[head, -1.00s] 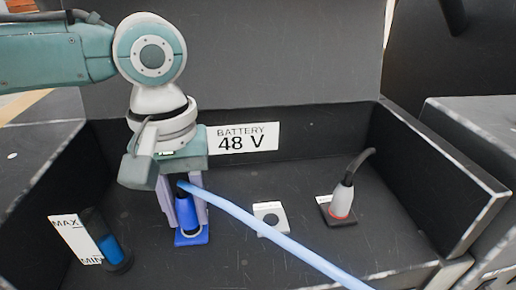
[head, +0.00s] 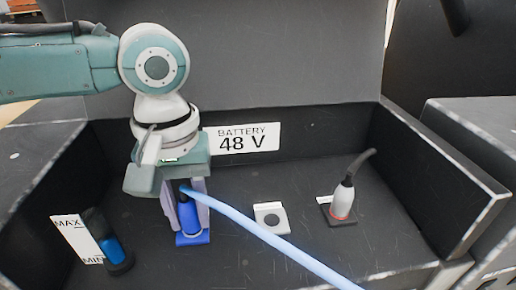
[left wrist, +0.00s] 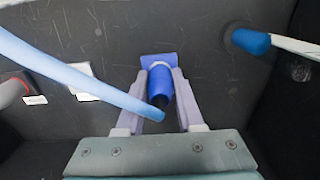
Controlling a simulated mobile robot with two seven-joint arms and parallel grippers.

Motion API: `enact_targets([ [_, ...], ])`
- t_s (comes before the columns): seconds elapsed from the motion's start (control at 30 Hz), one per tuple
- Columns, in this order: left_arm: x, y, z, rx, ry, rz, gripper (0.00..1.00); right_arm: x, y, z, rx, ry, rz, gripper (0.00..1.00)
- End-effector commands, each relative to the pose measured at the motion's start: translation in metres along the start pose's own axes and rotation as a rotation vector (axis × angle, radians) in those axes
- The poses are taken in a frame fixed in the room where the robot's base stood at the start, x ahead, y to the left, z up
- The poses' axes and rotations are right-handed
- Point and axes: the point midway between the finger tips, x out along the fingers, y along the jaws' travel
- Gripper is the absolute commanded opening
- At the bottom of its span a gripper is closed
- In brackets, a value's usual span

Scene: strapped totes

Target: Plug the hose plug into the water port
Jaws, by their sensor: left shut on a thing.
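The hose plug (head: 189,216) is a blue cylinder with a pale blue hose (head: 262,233) leaving its top and running down to the right. My left gripper (head: 187,207) is shut on the plug, with one pale finger on each side. The plug stands nearly upright over the water port (head: 194,239), a blue square plate on the tray floor. In the left wrist view the plug (left wrist: 160,84) meets the blue port plate (left wrist: 158,59) at a paler ring. I cannot tell how deep it sits. My right gripper is not in view.
A white square socket plate (head: 271,217) lies right of the port. Beyond it a grey plug with a red ring (head: 342,201) stands on a dark base. A level gauge with blue liquid (head: 112,249) stands at left. Dark tray walls (head: 425,175) enclose the area; a 48 V label (head: 242,138) is behind.

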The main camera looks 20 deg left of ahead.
Motion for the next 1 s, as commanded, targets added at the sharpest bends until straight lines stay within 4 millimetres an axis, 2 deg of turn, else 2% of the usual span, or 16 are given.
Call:
enact_targets([
  [0.2,0.005,0.000,0.000,0.000,0.000,0.000,0.00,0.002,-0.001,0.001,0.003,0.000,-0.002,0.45],
  [0.23,0.004,0.000,0.000,0.000,0.000,0.000,0.38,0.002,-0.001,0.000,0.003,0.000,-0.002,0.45],
  [0.53,-0.002,0.000,0.000,0.000,0.000,0.002,0.71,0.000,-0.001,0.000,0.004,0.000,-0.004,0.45],
  [1.0,-0.082,0.000,-0.001,0.000,0.002,0.002,0.71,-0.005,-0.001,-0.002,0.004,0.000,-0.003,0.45],
])
